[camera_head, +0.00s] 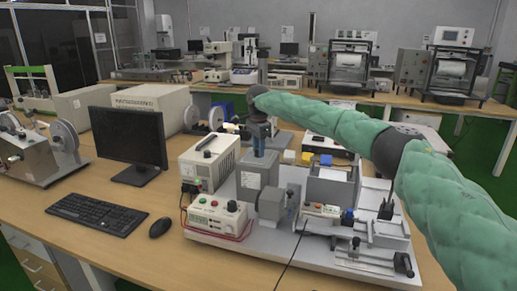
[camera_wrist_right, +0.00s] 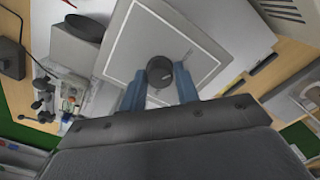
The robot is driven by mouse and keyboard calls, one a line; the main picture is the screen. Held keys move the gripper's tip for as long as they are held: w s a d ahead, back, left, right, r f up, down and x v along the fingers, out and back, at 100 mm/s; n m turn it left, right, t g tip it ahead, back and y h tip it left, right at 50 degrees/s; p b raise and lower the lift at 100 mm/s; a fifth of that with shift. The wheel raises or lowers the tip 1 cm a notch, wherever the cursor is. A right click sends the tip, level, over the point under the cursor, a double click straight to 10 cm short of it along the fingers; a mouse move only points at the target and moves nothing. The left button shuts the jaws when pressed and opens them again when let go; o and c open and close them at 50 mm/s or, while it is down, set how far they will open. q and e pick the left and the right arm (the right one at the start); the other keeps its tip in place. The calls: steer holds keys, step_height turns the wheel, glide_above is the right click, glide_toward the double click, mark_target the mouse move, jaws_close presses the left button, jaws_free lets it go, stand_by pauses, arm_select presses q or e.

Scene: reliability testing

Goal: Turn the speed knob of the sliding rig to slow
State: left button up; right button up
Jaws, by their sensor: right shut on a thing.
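The sliding rig stands on a pale base plate (camera_head: 325,262) on the table. A grey box (camera_head: 252,183) rises from its left part. My right gripper (camera_head: 259,152) comes down over this box from above, with blue fingers pointing down. In the right wrist view, the dark round speed knob (camera_wrist_right: 159,72) sits on a grey top panel (camera_wrist_right: 132,60) with a pale outline. The blue fingers of my right gripper (camera_wrist_right: 160,88) are shut on the knob, one on each side. A small light mark shows on the knob. The head view hides the knob. My left gripper is out of view.
A white meter box (camera_head: 216,215) with knobs and red leads sits at the rig's front left. A beige instrument (camera_head: 208,162) stands behind it. A monitor (camera_head: 129,140), keyboard (camera_head: 96,212) and mouse (camera_head: 160,228) are on the left. The table's front left is clear.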

steer(key=shift+r, duration=0.1)
steer(key=o, duration=1)
steer(key=shift+c, duration=0.2)
steer(key=shift+w+r, duration=0.1)
steer(key=shift+r, duration=0.2)
step_height(320, 180, up, 7)
steer(key=shift+b, duration=0.6)
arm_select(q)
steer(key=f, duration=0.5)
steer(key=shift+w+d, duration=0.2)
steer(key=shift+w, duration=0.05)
